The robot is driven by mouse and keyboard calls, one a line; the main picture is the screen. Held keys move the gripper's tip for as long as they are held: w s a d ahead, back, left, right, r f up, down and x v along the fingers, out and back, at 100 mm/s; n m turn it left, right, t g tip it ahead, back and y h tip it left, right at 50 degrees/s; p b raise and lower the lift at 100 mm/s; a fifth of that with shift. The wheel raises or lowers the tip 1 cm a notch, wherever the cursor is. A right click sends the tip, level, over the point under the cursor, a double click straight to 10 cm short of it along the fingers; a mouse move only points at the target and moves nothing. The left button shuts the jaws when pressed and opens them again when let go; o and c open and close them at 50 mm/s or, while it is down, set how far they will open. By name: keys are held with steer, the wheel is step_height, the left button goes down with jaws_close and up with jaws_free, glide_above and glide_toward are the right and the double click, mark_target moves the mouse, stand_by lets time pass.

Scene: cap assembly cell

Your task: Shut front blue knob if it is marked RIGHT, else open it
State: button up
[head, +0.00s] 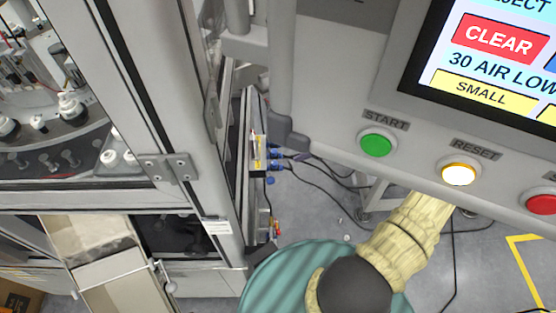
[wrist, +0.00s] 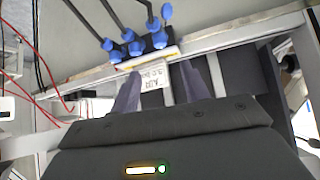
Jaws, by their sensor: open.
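Several blue knobs or fittings (wrist: 128,34) sit in a row on a small valve block at the top middle of the wrist view, with dark hoses running up from them. The same blue parts (head: 274,154) show small in the head view, on the cabinet's side. I cannot tell which is the front knob. A pale tag (wrist: 152,79) with dark writing hangs just below the block; its words are too small to read surely. My gripper (wrist: 159,80) is open, its two purple-grey fingers apart on either side of the tag, below the knobs.
A grey control panel (head: 324,100) with a screen, a green START button (head: 376,144) and a white RESET button (head: 459,173) overhangs my arm. A glass-doored cabinet (head: 165,100) stands at left. Black cables (head: 330,172) and red wires (wrist: 45,112) hang nearby.

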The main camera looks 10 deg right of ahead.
mark_target(275, 162)
steer(key=p+x, duration=0.2)
steer(key=x, duration=0.9)
steer(key=shift+a+f, duration=0.2)
steer(key=c, duration=1)
